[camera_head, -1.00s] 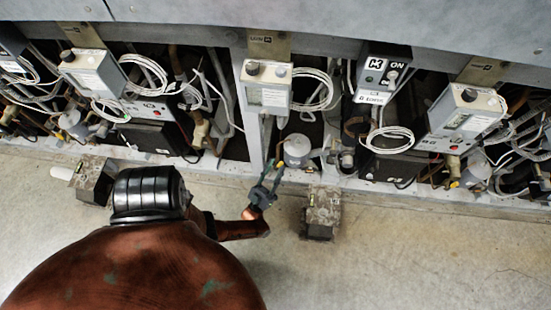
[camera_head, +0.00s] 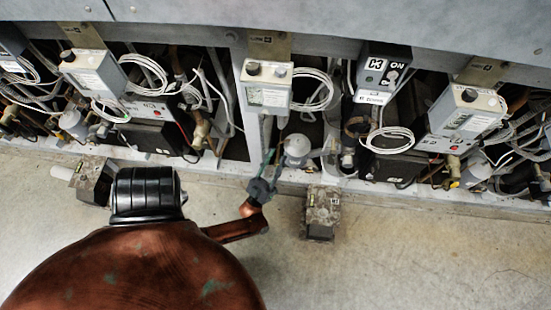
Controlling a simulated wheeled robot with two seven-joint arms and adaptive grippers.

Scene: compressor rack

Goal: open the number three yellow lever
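My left gripper (camera_head: 269,168) is at the lower edge of the rack, left of a round grey canister (camera_head: 297,148) and below a grey control box (camera_head: 265,86). Its dark fingers point up into the rack, but they are too small and dark against it to tell how far apart they are. No yellow lever shows clearly near the fingers; the gripper may hide it. A small yellow spot (camera_head: 455,184) shows low in the rack at the right, and I cannot tell whether it is a lever. My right gripper is not in view.
A grey-brown block (camera_head: 322,212) stands on the floor just right of my gripper, and another (camera_head: 92,181) stands at the left. White cable coils (camera_head: 388,140) hang in the rack. The concrete floor (camera_head: 430,260) at the lower right is clear.

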